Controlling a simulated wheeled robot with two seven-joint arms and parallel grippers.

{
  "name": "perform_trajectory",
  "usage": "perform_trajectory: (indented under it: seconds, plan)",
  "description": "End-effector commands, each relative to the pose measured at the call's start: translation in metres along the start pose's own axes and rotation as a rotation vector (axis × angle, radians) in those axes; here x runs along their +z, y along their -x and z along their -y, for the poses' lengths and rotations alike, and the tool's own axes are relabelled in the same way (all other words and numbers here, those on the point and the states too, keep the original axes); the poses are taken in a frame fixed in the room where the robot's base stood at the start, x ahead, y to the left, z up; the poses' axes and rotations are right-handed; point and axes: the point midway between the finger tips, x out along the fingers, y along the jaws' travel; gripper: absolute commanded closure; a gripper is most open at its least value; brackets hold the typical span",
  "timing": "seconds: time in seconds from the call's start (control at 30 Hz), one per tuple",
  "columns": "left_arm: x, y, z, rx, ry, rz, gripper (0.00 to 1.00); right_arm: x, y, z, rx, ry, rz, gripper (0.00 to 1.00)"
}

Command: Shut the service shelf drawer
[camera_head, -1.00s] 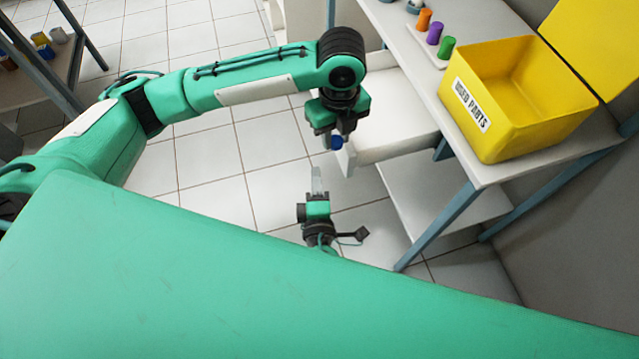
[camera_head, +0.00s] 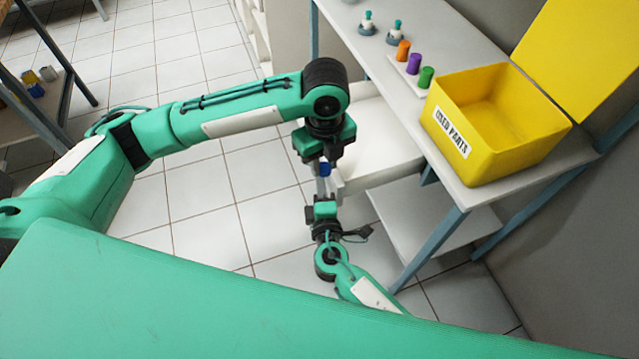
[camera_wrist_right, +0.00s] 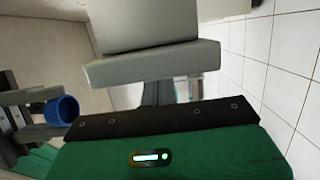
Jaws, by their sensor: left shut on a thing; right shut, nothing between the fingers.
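The service shelf drawer (camera_head: 380,145) is white and stands pulled out, towards the left, from under the shelf top.
The service shelf (camera_head: 440,175) has blue legs and a lower board (camera_head: 440,220). On its top stand a yellow used-parts box (camera_head: 480,150), several coloured cylinders (camera_head: 414,64) and small teal-topped items (camera_head: 367,24). Tiled floor (camera_head: 210,200) left of the drawer is clear.

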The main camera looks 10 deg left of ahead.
Motion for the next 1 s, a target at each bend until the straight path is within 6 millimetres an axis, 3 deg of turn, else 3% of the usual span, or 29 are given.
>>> perform_trajectory:
  seconds: [0.23, 0.7, 1.0]
  plan:
    - [0.000, -0.006, 0.000, 0.000, 0.000, 0.000, 0.94, 0.025, -0.006, 0.002, 0.001, 0.001, 0.002, 1.00]
    - [0.000, -0.026, 0.000, 0.000, 0.000, 0.000, 0.94, 0.140, -0.035, 0.002, 0.001, 0.002, 0.003, 1.00]
    - [0.000, -0.031, 0.000, 0.000, 0.000, 0.000, 0.94, 0.179, -0.044, 0.000, 0.001, 0.001, 0.000, 1.00]
